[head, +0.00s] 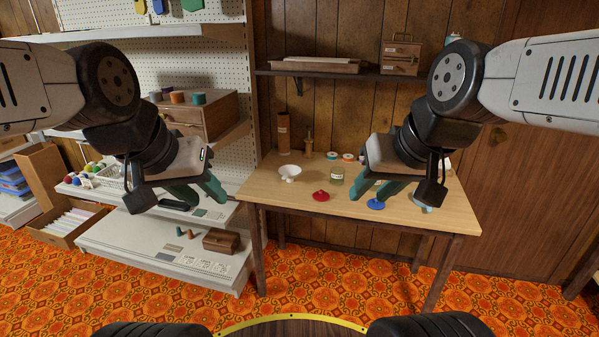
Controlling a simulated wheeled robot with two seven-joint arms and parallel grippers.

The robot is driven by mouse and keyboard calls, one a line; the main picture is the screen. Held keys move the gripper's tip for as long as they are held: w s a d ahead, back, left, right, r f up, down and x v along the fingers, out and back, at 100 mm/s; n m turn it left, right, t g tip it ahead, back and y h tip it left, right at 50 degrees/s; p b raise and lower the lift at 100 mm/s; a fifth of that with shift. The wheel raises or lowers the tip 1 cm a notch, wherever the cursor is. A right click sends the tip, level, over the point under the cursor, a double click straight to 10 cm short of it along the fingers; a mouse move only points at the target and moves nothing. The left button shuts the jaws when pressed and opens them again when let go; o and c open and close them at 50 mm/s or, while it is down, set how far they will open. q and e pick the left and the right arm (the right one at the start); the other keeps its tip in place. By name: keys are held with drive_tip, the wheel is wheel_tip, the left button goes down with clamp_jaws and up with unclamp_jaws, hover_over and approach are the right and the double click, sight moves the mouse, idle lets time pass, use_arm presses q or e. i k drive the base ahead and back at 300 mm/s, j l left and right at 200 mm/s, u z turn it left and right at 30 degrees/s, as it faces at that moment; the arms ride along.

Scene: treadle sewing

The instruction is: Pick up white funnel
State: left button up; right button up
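The white funnel (290,172) is on the left part of the wooden table (262,188), wide side up, touching nothing else that I can see. My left gripper (208,200) has green fingers spread apart and is empty. In the picture it is left of the table and of the funnel, in front of the shelf unit. My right gripper (368,195) is also open and empty. It shows over the right half of the table, to the right of the funnel, and hides part of the tabletop.
A red funnel-like piece (320,196) and a glass jar (337,176) are right of the white funnel. A blue piece (375,204) is near the front edge. A brown cylinder (283,132) stands behind. A wall shelf (335,73) hangs above. The table's front left is clear.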

sight(288, 172)
drive_tip(key=i+j, duration=0.5)
drive_tip(key=i, duration=0.2)
drive_tip(key=i+j, duration=0.5)
drive_tip(key=i, duration=0.2)
